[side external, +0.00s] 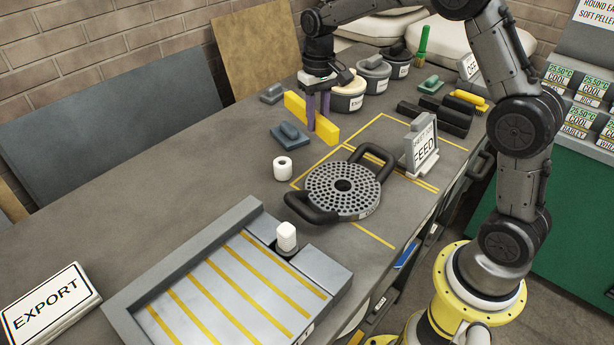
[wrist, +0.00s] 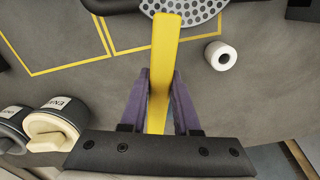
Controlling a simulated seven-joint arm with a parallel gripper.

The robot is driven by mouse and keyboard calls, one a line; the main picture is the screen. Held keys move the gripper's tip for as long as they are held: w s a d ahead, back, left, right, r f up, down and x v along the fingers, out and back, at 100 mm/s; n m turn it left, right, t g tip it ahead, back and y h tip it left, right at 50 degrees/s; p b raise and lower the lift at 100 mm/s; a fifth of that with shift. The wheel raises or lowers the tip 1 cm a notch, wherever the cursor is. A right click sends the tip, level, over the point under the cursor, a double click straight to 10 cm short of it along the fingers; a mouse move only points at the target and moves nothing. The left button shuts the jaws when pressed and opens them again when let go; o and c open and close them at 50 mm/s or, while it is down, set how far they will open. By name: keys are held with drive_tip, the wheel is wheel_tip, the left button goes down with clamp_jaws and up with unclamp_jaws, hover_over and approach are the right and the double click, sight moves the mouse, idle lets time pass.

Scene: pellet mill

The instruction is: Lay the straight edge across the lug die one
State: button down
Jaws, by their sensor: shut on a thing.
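The straight edge is a yellow bar (side external: 294,106), standing on its narrow side in the side view and running away from me in the wrist view (wrist: 165,45). My gripper (side external: 318,118) is shut on it, with a purple finger on each side of the bar, as the wrist view also shows (wrist: 161,85). I cannot tell whether the bar touches the bench. The lug die (side external: 343,186) is a grey perforated disc with two black looped handles. It lies flat on the bench, apart from the bar. Only part of the disc (wrist: 190,8) shows in the wrist view.
A blue-grey block (side external: 290,136) is beside the bar. Lidded tubs (side external: 348,96) stand behind my gripper. A FEED sign (side external: 421,150) stands right of the die. A striped tray (side external: 225,290) lies in front.

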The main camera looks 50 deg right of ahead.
drive_tip(key=shift+w+d, duration=0.1)
drive_tip(key=shift+d, duration=0.25)
drive_tip(key=shift+s+a+f, duration=0.1)
drive_tip(key=shift+s+f, duration=0.05)
drive_tip(key=shift+s, duration=0.2)
drive_tip(key=s+a+r+n, duration=0.1)
drive_tip(key=s+a+r, duration=0.1)
drive_tip(key=s, duration=0.5)
drive_tip(key=s+a+r+n, duration=0.2)
drive_tip(key=s+a+r, duration=0.1)
drive_tip(key=s, duration=0.5)
drive_tip(key=shift+a, duration=0.65)
drive_tip(key=shift+r, duration=0.1)
drive_tip(key=shift+f, duration=3.5)
